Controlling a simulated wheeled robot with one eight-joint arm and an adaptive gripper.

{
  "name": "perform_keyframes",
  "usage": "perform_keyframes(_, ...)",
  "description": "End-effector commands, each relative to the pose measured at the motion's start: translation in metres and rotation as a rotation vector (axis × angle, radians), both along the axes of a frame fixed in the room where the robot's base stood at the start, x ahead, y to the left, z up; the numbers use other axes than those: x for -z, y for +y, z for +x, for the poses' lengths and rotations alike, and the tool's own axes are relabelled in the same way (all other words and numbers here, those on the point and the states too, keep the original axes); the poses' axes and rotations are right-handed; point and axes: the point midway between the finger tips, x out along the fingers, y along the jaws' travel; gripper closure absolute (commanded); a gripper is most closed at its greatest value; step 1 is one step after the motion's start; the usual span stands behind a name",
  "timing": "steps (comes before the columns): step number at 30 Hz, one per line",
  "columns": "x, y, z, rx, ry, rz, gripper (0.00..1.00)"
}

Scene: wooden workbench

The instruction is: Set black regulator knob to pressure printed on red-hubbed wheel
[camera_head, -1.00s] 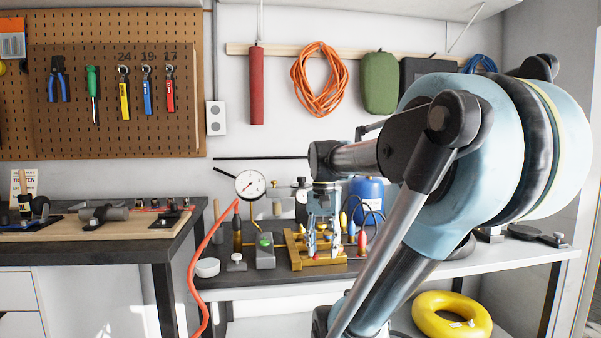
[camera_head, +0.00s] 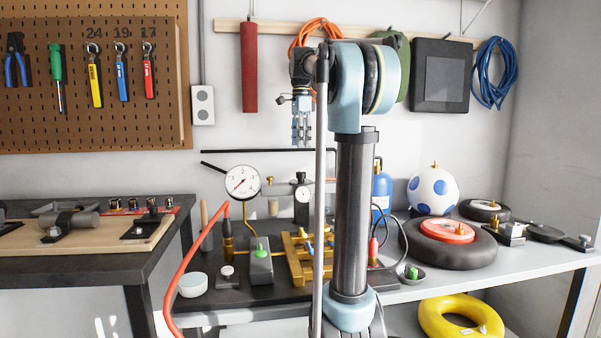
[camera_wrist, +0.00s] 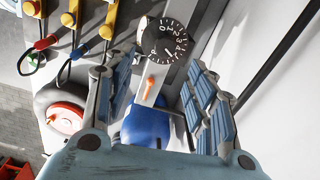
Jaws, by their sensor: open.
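The black regulator knob (camera_wrist: 167,40) with white numbers and tick marks shows beyond my fingertips in the wrist view. In the head view the regulator (camera_head: 302,196) stands at the back of the bench, left of my arm's column. The red-hubbed wheel (camera_head: 482,252), a black tyre around a red hub (camera_head: 447,231), lies flat at the right; its print is too small to read. The hub also shows in the wrist view (camera_wrist: 66,118). My gripper (camera_head: 301,140) is open and empty, pointing down above the regulator, apart from it; it also shows in the wrist view (camera_wrist: 162,75).
A white gauge (camera_head: 242,182) stands left of the regulator. A yellow manifold (camera_head: 297,262) with coloured plugs is in front. A blue cylinder (camera_head: 381,190) and a blue-spotted white ball (camera_head: 433,190) stand at the right. A red hose (camera_head: 188,258) hangs over the bench's left front.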

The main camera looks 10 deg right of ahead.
Motion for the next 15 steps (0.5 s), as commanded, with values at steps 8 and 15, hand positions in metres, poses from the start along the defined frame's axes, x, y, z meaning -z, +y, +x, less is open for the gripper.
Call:
perform_keyframes(8,0.004,-0.003,0.009,0.041,0.004,0.000,0.49)
perform_keyframes(15,0.041,-0.006,0.009,0.044,0.003,0.000,0.49)
